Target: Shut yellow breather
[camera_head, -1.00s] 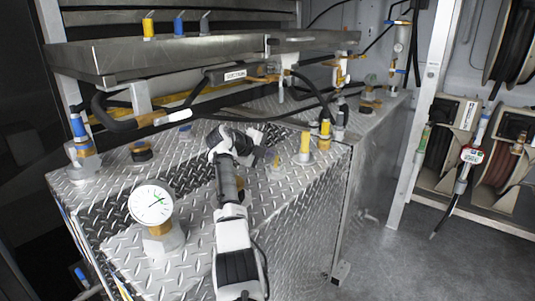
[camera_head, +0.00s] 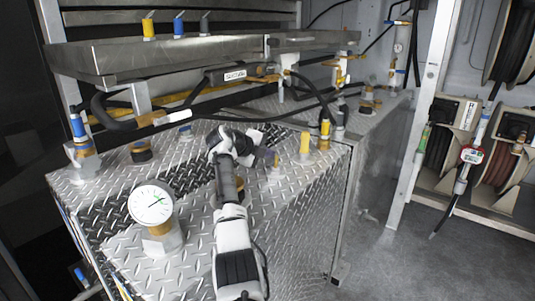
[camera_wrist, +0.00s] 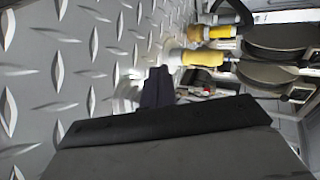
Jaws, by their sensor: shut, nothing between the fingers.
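Two yellow-capped fittings stand on the diamond-plate tank top (camera_head: 190,190), and I cannot tell which one is the breather. The nearer yellow fitting (camera_head: 305,144) is a plain upright cylinder. The other yellow fitting (camera_head: 325,129) stands just behind it to the right. Both also lie sideways in the wrist view, the nearer one (camera_wrist: 203,58) below the farther one (camera_wrist: 212,33). My gripper (camera_head: 275,159) is shut and empty, left of the nearer fitting and apart from it. In the wrist view its dark fingers (camera_wrist: 157,86) point toward the fittings' side of the plate.
A pressure gauge (camera_head: 151,204) stands at the front left of the tank. A metal shelf (camera_head: 210,54) with small yellow, blue and grey valves overhangs the back. Black hoses (camera_head: 290,112) run below it. Hose reels (camera_head: 500,160) stand at the right; the floor before them is clear.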

